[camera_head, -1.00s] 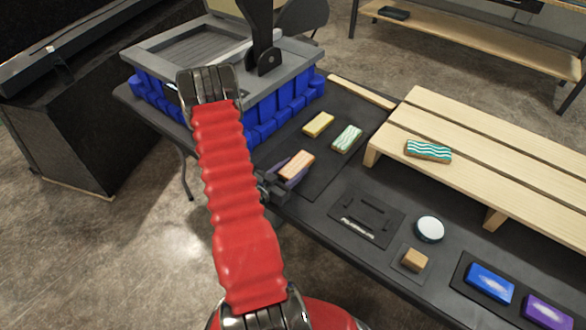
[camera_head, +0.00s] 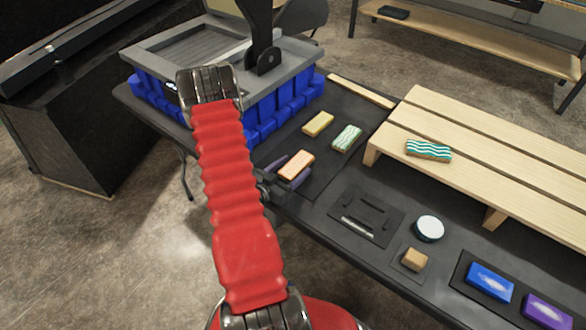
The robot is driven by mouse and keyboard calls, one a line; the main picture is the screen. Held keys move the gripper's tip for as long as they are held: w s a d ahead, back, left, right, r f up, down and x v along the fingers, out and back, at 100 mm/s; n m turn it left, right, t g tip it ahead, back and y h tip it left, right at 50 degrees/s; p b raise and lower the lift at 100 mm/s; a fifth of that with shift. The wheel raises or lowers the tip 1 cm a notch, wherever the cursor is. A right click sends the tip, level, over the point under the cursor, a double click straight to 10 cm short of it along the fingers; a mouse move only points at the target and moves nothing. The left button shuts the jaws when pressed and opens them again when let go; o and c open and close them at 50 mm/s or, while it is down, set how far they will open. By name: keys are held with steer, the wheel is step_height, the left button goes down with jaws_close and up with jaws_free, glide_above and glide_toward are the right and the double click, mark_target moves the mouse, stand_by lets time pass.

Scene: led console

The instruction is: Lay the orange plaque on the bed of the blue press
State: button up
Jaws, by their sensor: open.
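The orange plaque (camera_head: 296,165) is a small block lying on the dark table, in front of the blue press. My gripper (camera_head: 291,167) is at the plaque with its jaws open, one dark purple finger on each side of it. Whether the fingers touch it I cannot tell. My red arm hides much of the gripper's body. The blue press (camera_head: 285,105) stands at the table's far left end, with blue ribbed sides and a grey top. Its bed (camera_head: 185,52) is a grey recessed surface with nothing seen lying on it. My arm covers part of the press.
A yellow block (camera_head: 318,123) and a green striped block (camera_head: 347,138) lie behind the plaque. A wooden slatted stand (camera_head: 480,150) at right bears a teal striped block (camera_head: 428,151). A dark fixture (camera_head: 366,214), a round white-topped puck (camera_head: 429,228) and a wooden cube (camera_head: 414,259) stand nearer.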

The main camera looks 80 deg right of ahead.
steer(key=shift+v, duration=6)
